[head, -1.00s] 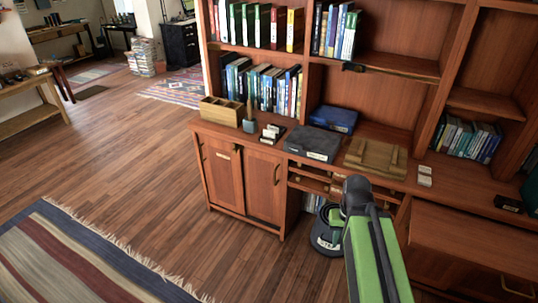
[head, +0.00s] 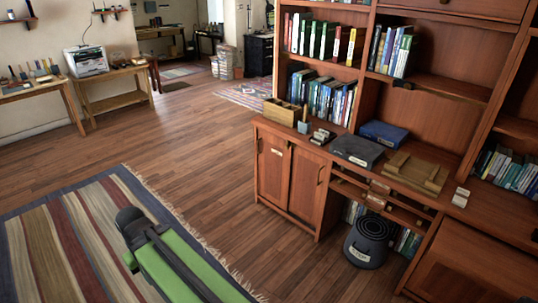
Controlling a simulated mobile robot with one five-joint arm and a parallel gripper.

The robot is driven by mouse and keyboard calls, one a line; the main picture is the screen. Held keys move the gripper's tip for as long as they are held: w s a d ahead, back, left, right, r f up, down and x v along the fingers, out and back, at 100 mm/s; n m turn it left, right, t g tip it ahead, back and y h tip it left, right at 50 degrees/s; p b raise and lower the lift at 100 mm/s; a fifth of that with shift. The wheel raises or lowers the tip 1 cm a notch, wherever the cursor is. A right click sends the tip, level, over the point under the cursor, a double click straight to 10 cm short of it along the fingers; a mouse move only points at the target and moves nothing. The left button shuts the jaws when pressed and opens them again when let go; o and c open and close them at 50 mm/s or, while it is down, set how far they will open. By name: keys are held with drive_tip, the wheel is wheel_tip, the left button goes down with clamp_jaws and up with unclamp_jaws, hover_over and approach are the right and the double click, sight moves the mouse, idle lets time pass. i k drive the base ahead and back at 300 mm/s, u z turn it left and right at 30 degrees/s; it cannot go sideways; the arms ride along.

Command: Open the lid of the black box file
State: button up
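The black box file (head: 358,150) is a flat, dark box with a pale label on its front. It lies on the counter of the wooden bookcase in the head view, right of centre, and its lid looks shut. My green arm shows at the lower left over the striped rug, well away from the box file. My gripper cannot be made out in this view.
A blue box (head: 384,134) lies behind the box file. A wooden organiser (head: 283,112) stands to its left and a wooden board (head: 415,172) to its right. A dark round bin (head: 368,243) stands below the counter. Open floor lies left of the cabinet.

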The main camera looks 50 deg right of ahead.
sight(352, 143)
drive_tip(key=u, duration=1.25)
drive_tip(key=k, duration=2.15)
drive_tip(key=z, duration=0.9)
drive_tip(key=i, duration=1.7)
drive_tip(key=u, duration=0.1)
